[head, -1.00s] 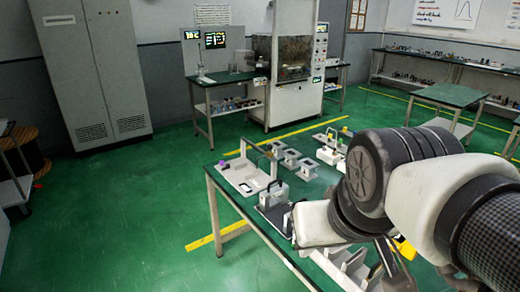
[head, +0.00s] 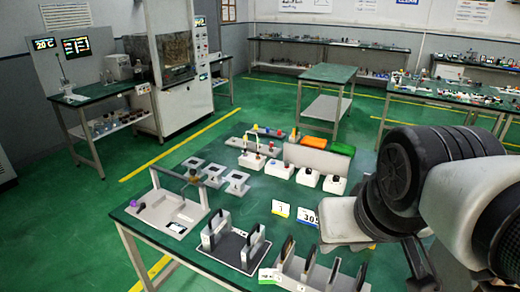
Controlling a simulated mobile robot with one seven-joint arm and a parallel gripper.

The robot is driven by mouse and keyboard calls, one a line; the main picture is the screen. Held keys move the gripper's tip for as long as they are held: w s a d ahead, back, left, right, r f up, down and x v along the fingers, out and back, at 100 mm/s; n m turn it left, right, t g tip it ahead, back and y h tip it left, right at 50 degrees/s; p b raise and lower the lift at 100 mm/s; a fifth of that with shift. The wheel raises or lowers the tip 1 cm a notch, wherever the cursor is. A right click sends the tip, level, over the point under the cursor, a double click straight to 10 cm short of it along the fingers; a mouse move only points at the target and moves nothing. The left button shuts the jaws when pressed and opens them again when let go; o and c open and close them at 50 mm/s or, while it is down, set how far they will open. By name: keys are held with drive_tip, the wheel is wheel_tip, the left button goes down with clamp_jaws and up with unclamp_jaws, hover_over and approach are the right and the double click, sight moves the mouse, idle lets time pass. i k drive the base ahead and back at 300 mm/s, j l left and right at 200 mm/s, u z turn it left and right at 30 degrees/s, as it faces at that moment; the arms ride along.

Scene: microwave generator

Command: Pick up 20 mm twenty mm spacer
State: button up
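I cannot make out which thing is the 20 mm spacer; no readable 20 mm label shows on the table. Candidates in size are the dark upright pieces in a light slotted rack (head: 300,272) at the table's near edge. My gripper (head: 418,264) hangs under my wrist at the lower right, partly hidden by the arm and cut by the frame edge. I cannot see its fingertips clearly or whether anything is between them. It is to the right of the rack.
The green table (head: 262,196) holds a dark-based stand (head: 232,248), a light fixture with a handle (head: 168,212), square holders (head: 213,175), white blocks with knobs (head: 306,177), orange and green bins (head: 342,149) and number cards (head: 307,216). Open green floor lies left of it.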

sight(249, 252)
drive_tip(key=i+j+z, duration=0.1)
drive_tip(key=j+z, duration=0.4)
drive_tip(key=i+j+z, duration=0.1)
drive_tip(key=j+z, duration=0.6)
drive_tip(key=j, duration=0.3)
drive_tip(key=k+j+z, duration=0.15)
drive_tip(key=j+z, duration=0.15)
drive_tip(key=j, duration=0.25)
